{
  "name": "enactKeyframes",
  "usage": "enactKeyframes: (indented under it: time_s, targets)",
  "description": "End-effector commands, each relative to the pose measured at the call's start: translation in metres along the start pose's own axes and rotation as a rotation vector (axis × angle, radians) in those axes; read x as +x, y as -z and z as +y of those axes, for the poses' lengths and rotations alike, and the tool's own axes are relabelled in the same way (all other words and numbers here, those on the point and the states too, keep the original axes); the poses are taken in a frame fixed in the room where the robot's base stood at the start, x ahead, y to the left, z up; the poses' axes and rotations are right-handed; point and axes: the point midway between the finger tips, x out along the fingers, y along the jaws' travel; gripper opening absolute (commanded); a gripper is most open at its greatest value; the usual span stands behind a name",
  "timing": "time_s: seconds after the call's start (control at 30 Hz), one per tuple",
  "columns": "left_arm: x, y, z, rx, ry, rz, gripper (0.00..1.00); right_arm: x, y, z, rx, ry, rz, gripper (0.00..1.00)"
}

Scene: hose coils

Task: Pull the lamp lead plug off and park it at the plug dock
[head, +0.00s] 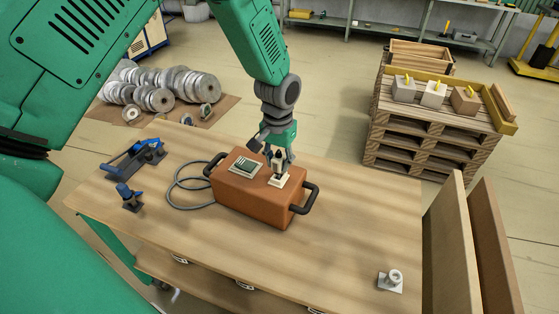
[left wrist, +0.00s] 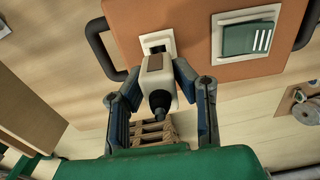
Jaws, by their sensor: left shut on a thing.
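An orange-brown box (head: 250,200) with black end handles stands on the workbench. On its top are a pale socket plate (head: 280,181) and a green switch (head: 245,165). My left gripper (head: 278,160) points down at the socket plate. In the left wrist view its fingers (left wrist: 157,82) are shut on the cream plug (left wrist: 150,85), which has a dark cable end. The plug lies right by the dark socket opening (left wrist: 156,46); I cannot tell whether it is still seated. A light-grey fixture with a ring (head: 391,281), possibly the plug dock, stands at the bench's front right. My right gripper is not in view.
A grey cable (head: 180,195) loops left of the box. Blue-and-black clamps (head: 135,158) stand at the bench's left. The workbench (head: 330,235) is clear between box and grey fixture. Upright boards (head: 460,245) stand off its right edge. Pallets (head: 420,140) stand behind.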

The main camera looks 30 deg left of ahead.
Motion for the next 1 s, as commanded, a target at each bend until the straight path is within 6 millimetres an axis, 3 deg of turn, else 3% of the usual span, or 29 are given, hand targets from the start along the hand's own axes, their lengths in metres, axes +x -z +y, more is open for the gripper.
enactKeyframes:
  time_s: [1.0]
  targets:
    - [0.018,0.0,0.0,0.0,0.0,0.0,0.0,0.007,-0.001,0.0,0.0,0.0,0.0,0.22]
